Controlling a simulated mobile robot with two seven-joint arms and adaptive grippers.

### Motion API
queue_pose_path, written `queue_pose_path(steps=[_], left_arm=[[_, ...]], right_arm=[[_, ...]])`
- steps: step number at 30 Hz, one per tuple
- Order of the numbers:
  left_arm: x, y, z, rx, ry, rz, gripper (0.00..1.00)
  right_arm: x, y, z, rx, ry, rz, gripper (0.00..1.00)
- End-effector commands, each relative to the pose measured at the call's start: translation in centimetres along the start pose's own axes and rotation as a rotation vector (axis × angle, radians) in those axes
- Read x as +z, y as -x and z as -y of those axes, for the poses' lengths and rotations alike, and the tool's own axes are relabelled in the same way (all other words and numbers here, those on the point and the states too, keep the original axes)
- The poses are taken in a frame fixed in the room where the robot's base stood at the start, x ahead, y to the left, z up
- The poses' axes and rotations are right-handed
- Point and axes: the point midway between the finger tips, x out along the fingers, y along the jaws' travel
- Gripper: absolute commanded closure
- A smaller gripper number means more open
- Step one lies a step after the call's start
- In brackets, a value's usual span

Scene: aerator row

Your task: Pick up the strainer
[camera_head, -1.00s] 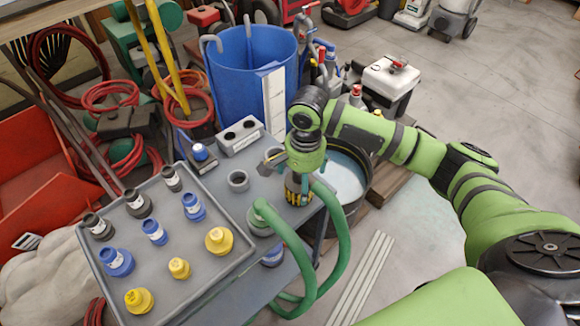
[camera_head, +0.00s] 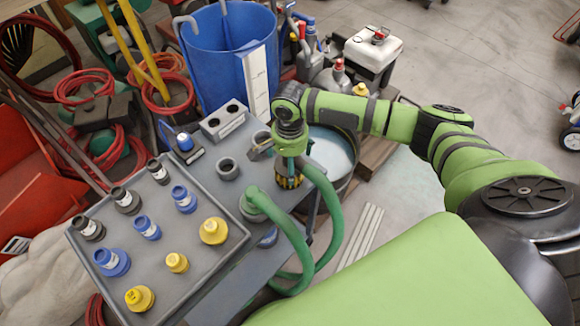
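My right arm reaches in from the right over the grey cart top. Its wrist points down, and my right gripper (camera_head: 288,172) is at its lower end, low over the cart's right part. A yellow-and-black banded piece (camera_head: 289,182) shows directly under the wrist. I cannot tell whether it is the strainer or whether my fingers are shut on it. No other thing is clearly a strainer. A green hose (camera_head: 288,235) loops from a round fitting (camera_head: 254,205) on the cart up beside the wrist and hides part of this area. My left gripper is not in view.
A grey tray (camera_head: 185,257) holds black, blue and yellow fittings. A grey ring (camera_head: 227,168), a two-hole block (camera_head: 223,122) and a blue-capped item (camera_head: 184,142) stand behind. A blue barrel (camera_head: 215,60) and a water bucket (camera_head: 330,150) stand close to the cart.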

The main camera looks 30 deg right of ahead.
Motion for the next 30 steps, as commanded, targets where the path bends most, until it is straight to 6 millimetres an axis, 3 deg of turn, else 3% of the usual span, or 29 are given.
queue_pose_path(steps=[2, 3, 8, 20, 25, 29, 30], left_arm=[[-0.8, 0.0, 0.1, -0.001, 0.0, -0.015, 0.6], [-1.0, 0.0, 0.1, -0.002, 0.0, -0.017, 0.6], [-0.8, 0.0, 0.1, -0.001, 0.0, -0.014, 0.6], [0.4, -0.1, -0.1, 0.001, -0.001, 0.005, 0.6], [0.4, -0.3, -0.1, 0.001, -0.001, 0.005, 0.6], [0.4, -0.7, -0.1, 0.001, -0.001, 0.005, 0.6], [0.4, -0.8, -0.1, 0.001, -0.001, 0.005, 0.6]], right_arm=[[0.0, 0.0, 0.0, 0.0, 0.0, 0.0, 0.0], [0.0, 0.0, 0.0, 0.0, 0.0, 0.0, 0.08], [0.0, 0.0, 0.0, 0.0, 0.0, 0.001, 0.71], [0.0, 0.4, 0.1, -0.002, 0.0, 0.001, 0.72], [0.0, 2.0, 0.2, -0.006, 0.001, 0.001, 0.72], [-0.1, 4.5, 0.1, -0.007, -0.001, -0.001, 0.72], [-0.6, 4.7, -1.2, -0.001, -0.004, -0.001, 0.72]])
